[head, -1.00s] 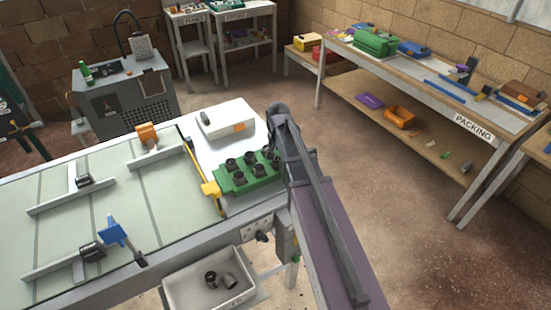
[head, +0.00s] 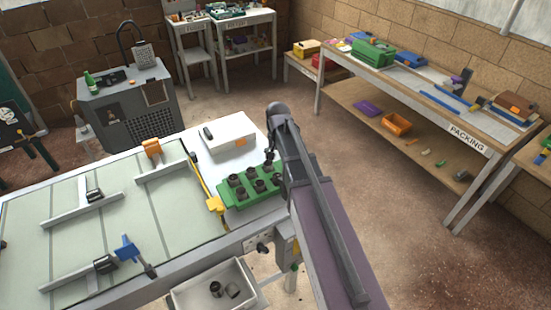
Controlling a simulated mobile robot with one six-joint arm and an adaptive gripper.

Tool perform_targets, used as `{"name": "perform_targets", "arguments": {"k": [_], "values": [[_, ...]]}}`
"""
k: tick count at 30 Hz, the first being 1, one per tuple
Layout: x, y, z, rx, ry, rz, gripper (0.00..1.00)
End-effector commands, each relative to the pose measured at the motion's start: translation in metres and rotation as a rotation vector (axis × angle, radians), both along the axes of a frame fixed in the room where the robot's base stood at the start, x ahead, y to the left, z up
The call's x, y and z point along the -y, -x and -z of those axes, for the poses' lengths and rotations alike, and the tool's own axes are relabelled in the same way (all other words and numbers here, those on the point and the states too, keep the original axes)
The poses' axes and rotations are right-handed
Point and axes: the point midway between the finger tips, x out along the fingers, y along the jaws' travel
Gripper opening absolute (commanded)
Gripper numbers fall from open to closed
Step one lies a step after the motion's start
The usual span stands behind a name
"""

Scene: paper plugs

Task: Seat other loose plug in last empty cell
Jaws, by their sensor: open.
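A green tray (head: 225,204) on the bench holds several dark round plugs (head: 240,193) in cells. Its right end is hidden behind my arm, and I cannot make out an empty cell. Two loose plugs lie in a pale bin (head: 185,297) below the bench front. One is a dark plug (head: 215,288) and the other is a greyer plug (head: 232,290) that looks tipped over. My arm rises from the bottom right and its bent end stands at the tray's right side. My gripper's fingers cannot be made out behind the arm.
A white box (head: 225,136) sits behind the tray. Rails with blue and orange pieces lie on the left bench top. A packing table (head: 467,138) stands at the right, with open floor before it.

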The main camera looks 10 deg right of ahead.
Motion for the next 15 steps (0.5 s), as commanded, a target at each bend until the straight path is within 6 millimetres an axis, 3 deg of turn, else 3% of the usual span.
{"name": "perform_targets", "arguments": {"k": [6,15], "values": [[0.0,0.0,-0.016,0.0,0.0,0.0,0.87],[0.0,0.0,-0.019,0.0,0.0,-0.001,0.87]]}}
